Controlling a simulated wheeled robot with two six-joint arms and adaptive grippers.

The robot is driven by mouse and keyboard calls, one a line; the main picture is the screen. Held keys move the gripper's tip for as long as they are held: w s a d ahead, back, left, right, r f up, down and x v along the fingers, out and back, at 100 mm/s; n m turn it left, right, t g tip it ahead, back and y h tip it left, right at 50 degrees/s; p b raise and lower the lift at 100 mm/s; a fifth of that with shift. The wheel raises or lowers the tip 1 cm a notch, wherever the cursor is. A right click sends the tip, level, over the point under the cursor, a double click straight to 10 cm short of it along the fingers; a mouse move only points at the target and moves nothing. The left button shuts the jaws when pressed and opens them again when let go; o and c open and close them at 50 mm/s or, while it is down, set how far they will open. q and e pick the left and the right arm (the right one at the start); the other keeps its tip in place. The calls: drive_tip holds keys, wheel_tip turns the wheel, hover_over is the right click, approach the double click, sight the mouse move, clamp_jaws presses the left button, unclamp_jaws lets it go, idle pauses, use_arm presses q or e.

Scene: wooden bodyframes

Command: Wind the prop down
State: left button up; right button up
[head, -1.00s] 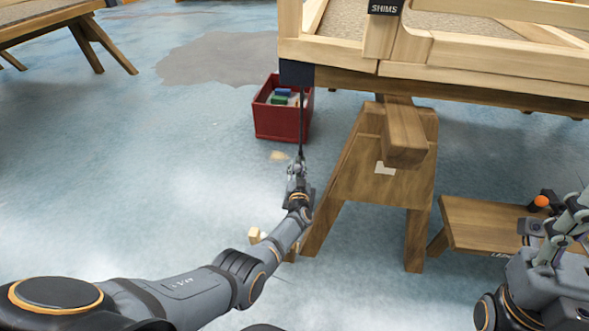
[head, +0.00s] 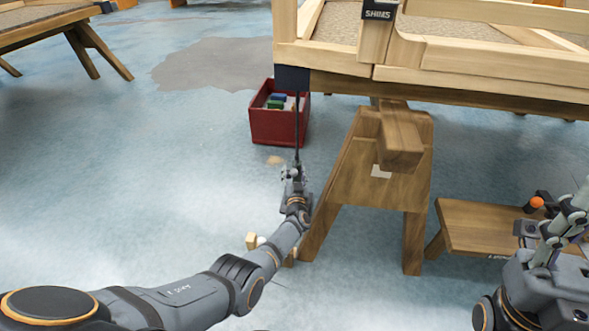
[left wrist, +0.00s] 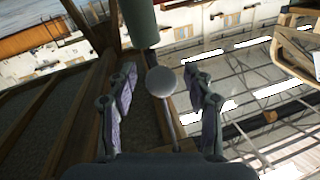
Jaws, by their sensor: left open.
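The wooden frame (head: 330,62) has a dark block (head: 292,78) at its near left corner. A thin dark rod (head: 298,125) hangs from this block down to my left gripper (head: 292,176). In the left wrist view a dark green cylinder (left wrist: 140,22) comes down from the top, and a round grey knob on a thin stem (left wrist: 161,82) shows between the fingers. My left gripper (left wrist: 162,102) is open, with a finger on each side of the stem and gaps visible. My right gripper (head: 572,212) is at the right edge; its jaw state is unclear.
A wooden trestle (head: 372,185) stands just right of my left gripper. A red crate (head: 275,126) with several coloured things is on the floor behind it. A low wooden bench (head: 478,228) is at the right.

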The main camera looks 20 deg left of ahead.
sight(294, 170)
use_arm(q)
wheel_tip(294, 170, up, 10)
drive_tip(key=shift+f, duration=0.1)
idle(0.4)
